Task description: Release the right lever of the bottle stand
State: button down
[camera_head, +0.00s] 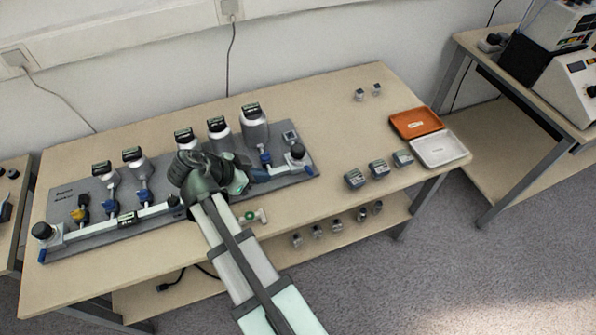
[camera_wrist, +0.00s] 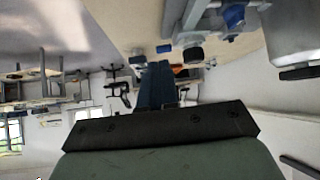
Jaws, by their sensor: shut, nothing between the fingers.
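The bottle stand is a grey plate (camera_head: 75,205) on the table, carrying several grey bottles with dark caps. At its right end is a light block with a black knob (camera_head: 297,151). A small blue lever (camera_head: 309,170) shows beside that block. My gripper (camera_head: 262,175) is over the right part of the stand, its dark blue fingers pointing right toward this end. In the wrist view my fingers (camera_wrist: 160,66) are together and empty. A small blue piece, apparently the lever (camera_wrist: 164,48), appears just beyond their tips; whether they touch is unclear. My arm hides the stand's middle.
An orange tray (camera_head: 416,122) and a white tray (camera_head: 439,150) lie at the table's right end. Several small metal weights (camera_head: 378,169) stand near the front edge. A green-and-white valve-like part (camera_head: 252,216) is near my arm.

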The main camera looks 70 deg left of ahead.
aim_at(308, 169)
dwell(0.4)
jog(key=x, duration=0.9)
jog(key=shift+w+a+f, duration=0.1)
jog(key=shift+w+f, duration=0.1)
jog(key=shift+w+a, duration=0.2)
jog(key=shift+w, duration=0.9)
jog(key=shift+w+a, duration=0.15)
jog(key=shift+w, duration=0.8)
